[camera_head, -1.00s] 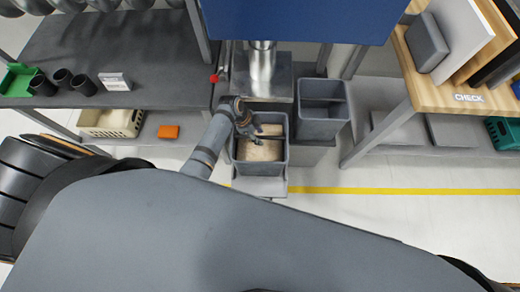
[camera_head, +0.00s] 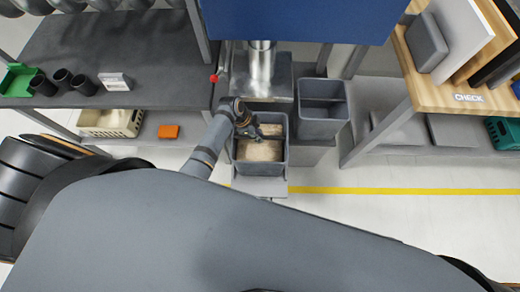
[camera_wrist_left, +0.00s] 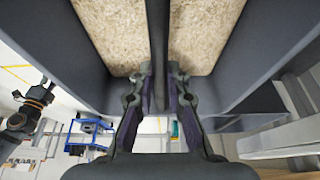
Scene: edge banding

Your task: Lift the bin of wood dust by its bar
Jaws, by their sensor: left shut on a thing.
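The grey bin (camera_head: 286,158) holds pale wood dust (camera_head: 260,151) and stands below the metal duct, on a grey support. Its dark bar (camera_wrist_left: 158,35) crosses the middle of the opening, with dust on both sides in the left wrist view. My left gripper (camera_head: 253,132) reaches in from the left over the bin. In the left wrist view my left gripper (camera_wrist_left: 160,76) has one finger on each side of the bar and is shut on it. Its fingers hide part of the bar. I see no clear gap under the bin. My right gripper is not seen.
A second grey bin (camera_head: 322,127) stands close on the right. The metal duct (camera_head: 261,70) and blue panel (camera_head: 295,20) are behind and above. A dark bench (camera_head: 150,65) is left, a wooden-topped bench (camera_head: 455,99) right. Floor with a yellow line (camera_head: 400,191) is clear in front.

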